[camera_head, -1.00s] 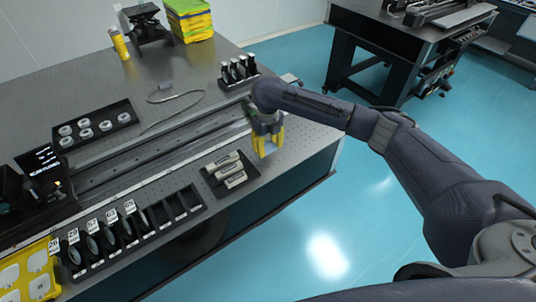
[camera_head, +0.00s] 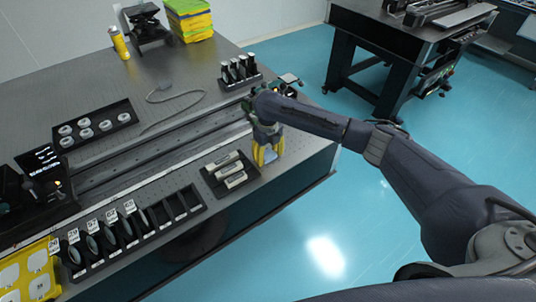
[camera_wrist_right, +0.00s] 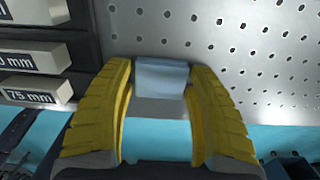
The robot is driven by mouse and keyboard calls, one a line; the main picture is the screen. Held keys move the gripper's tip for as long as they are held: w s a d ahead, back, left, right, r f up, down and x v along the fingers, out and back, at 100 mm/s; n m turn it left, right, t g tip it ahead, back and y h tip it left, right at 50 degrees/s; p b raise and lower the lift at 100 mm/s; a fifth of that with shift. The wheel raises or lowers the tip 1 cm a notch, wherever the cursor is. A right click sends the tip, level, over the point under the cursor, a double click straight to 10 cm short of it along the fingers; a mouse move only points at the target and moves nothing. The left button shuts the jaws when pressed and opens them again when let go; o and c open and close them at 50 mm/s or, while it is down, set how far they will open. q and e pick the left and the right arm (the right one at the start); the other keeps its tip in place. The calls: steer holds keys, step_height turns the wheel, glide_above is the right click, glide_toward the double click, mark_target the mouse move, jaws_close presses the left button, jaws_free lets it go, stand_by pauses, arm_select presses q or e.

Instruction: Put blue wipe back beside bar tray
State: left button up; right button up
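The blue wipe (camera_wrist_right: 160,77) is a small pale blue block between my right gripper's (camera_wrist_right: 160,85) yellow fingertips, filling the gap between them. In the head view my right gripper (camera_head: 266,160) points down at the table's front edge, just right of the bar tray (camera_head: 209,177). The wipe is hard to make out there. The bar tray is dark and holds several light bars; its edge and bars marked in mm show at the left of the right wrist view (camera_wrist_right: 88,50). Whether the wipe touches the table is not clear. My left gripper is not in view.
The perforated optical table (camera_head: 190,60) has bare room behind the gripper. A rail (camera_head: 160,152) runs behind the bar tray. A rack of dark plates (camera_head: 150,235) stands left of it. A holder with upright posts (camera_head: 240,75) stands further back. The floor drops away in front.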

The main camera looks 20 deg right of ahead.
mark_target(268, 154)
steer(key=shift+o, duration=1.1)
step_height(268, 154, up, 12)
steer(key=shift+r, duration=0.2)
